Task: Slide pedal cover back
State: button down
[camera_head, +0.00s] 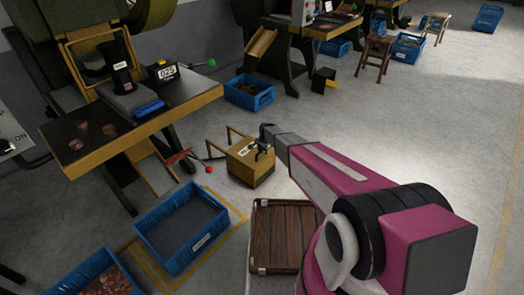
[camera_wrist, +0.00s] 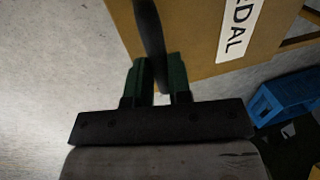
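The pedal cover (camera_head: 243,165) is a tan-yellow box on the floor, in the middle of the head view, beside the press on the left. In the wrist view its face (camera_wrist: 200,35) fills the top right, with a white label reading "DAL"; the rest of the word is cut off. A black handle bar (camera_wrist: 150,35) runs down from the top edge of the wrist view. My gripper (camera_wrist: 161,72) has its two green fingers on either side of this bar, which fills the narrow gap. In the head view my gripper (camera_head: 265,141) is at the box's upper right.
A press table (camera_head: 185,95) stands at the left. A blue crate (camera_head: 150,248) is on the floor at front left, and a wooden pallet (camera_head: 283,235) is in front of the box. Another blue crate (camera_head: 265,97) stands behind. Open floor lies to the right.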

jog(key=w+a, duration=0.4)
jog(key=a, duration=0.1)
jog(key=w+a, duration=0.4)
jog(key=a, duration=0.1)
jog(key=w+a, duration=0.4)
jog(key=a, duration=0.1)
jog(key=shift+s, duration=0.1)
jog(key=c, duration=1.1)
grip_release()
jog(key=shift+o, duration=0.2)
notch_tip(320, 180, up, 10)
jog(key=s+d, duration=0.1)
jog(key=shift+s+d+r, duration=0.15)
jog(key=shift+d+r, duration=0.1)
jog(key=shift+d, duration=0.05)
